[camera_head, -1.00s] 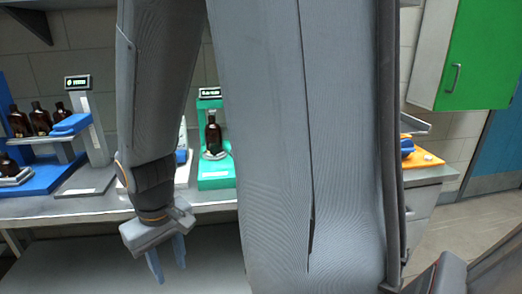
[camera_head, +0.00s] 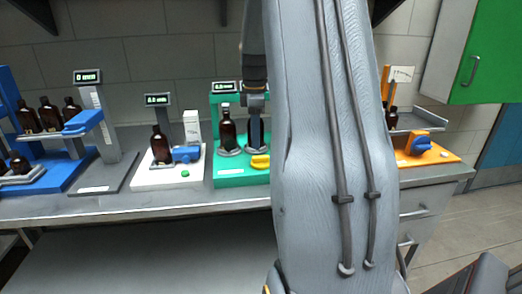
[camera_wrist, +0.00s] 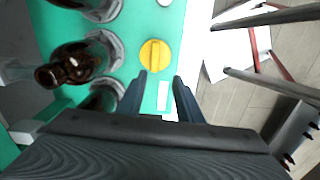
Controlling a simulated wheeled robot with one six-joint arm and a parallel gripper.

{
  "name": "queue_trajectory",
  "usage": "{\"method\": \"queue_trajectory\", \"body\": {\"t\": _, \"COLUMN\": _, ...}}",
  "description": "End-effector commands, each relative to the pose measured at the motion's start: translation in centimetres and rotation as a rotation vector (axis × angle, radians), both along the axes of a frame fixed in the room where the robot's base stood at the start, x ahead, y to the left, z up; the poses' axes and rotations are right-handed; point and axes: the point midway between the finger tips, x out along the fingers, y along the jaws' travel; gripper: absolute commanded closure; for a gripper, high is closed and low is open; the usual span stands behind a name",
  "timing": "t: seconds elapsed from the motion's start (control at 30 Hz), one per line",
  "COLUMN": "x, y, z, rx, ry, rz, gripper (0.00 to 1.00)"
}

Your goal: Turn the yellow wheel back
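The yellow wheel (camera_head: 260,161) sits on the front right of the green station (camera_head: 226,178), partly cut off by my arm. In the wrist view the yellow wheel (camera_wrist: 155,56) is a round knob with a ridge across it, on the green base (camera_wrist: 138,20). My gripper (camera_head: 257,146) hangs down behind the wheel in the head view. In the wrist view my gripper (camera_wrist: 160,74) is open, its two fingers apart and empty, with the wheel just beyond the fingertips. I cannot tell how high the fingers are above it.
An amber bottle (camera_head: 227,130) stands on the green station; bottles (camera_wrist: 80,62) crowd left of the fingers in the wrist view. A white station (camera_head: 160,178) with bottle and blue knob stands left, a blue one (camera_head: 75,178) farther left, an orange one (camera_head: 436,154) right.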

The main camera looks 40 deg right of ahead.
Motion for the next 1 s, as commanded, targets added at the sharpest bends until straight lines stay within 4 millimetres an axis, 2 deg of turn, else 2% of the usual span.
{"method": "queue_trajectory", "body": {"t": 0.03, "x": 0.0, "y": -1.1, "z": 0.4, "rx": 0.001, "ry": 0.002, "rz": 0.023, "gripper": 0.67}}
{"method": "queue_trajectory", "body": {"t": 0.17, "x": 0.0, "y": -2.3, "z": 0.5, "rx": 0.003, "ry": 0.004, "rz": 0.064, "gripper": 0.67}}
{"method": "queue_trajectory", "body": {"t": 0.27, "x": -0.1, "y": -2.3, "z": -0.4, "rx": 0.004, "ry": 0.007, "rz": 0.072, "gripper": 0.67}}
{"method": "queue_trajectory", "body": {"t": 0.63, "x": 0.0, "y": -2.2, "z": -5.7, "rx": 0.004, "ry": 0.006, "rz": 0.070, "gripper": 0.67}}
{"method": "queue_trajectory", "body": {"t": 0.8, "x": 0.0, "y": -2.2, "z": -6.8, "rx": 0.002, "ry": 0.003, "rz": 0.069, "gripper": 0.67}}
{"method": "queue_trajectory", "body": {"t": 1.0, "x": 0.0, "y": -2.2, "z": -7.0, "rx": 0.002, "ry": 0.003, "rz": 0.069, "gripper": 0.67}}
